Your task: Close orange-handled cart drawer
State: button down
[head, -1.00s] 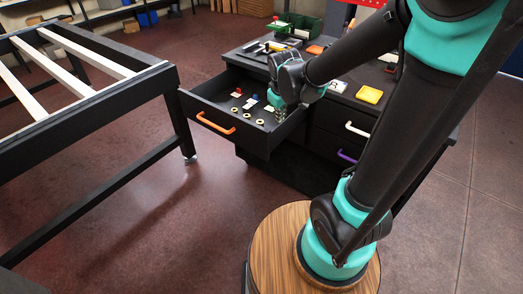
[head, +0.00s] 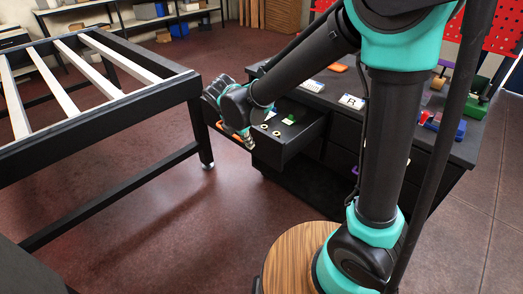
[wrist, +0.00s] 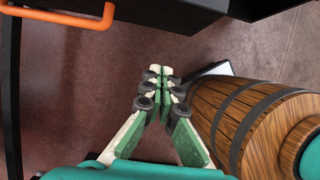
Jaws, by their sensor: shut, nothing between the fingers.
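The orange-handled drawer (head: 300,141) of the dark cart is pulled out, with a few small parts inside. In the wrist view, the green and white fingers (wrist: 163,75) are together and empty, over bare floor and apart from the handle. I cannot tell whether any part of the gripper touches the drawer front.
A black table frame with white slats (head: 100,75) stands to the left, its near leg (head: 205,140) close to the drawer front. The cart top (head: 320,95) carries trays and small items. A red pegboard (head: 495,30) is at the back right. The floor (head: 170,220) in front is clear.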

aim_at(264, 151)
jog(key=shift+w+d+f, duration=0.8)
jog(key=shift+w+f, duration=0.2)
jog(key=shift+f, duration=0.5)
jog(key=shift+w+d+f, duration=0.75)
jog(key=shift+w+f, duration=0.3)
jog(key=shift+f, duration=0.5)
jog(key=shift+w+d+f, duration=0.8)
jog(key=shift+w+f, duration=0.2)
jog(key=shift+f, duration=0.5)
jog(key=w+d, duration=0.6)
jog(key=w, duration=0.2)
jog(key=w+d, duration=0.7)
jog(key=w, duration=0.2)
jog(key=w+d, duration=0.7)
jog(key=w, duration=0.2)
jog(key=shift+d+r, duration=0.1)
jog(key=shift+d, duration=0.05)
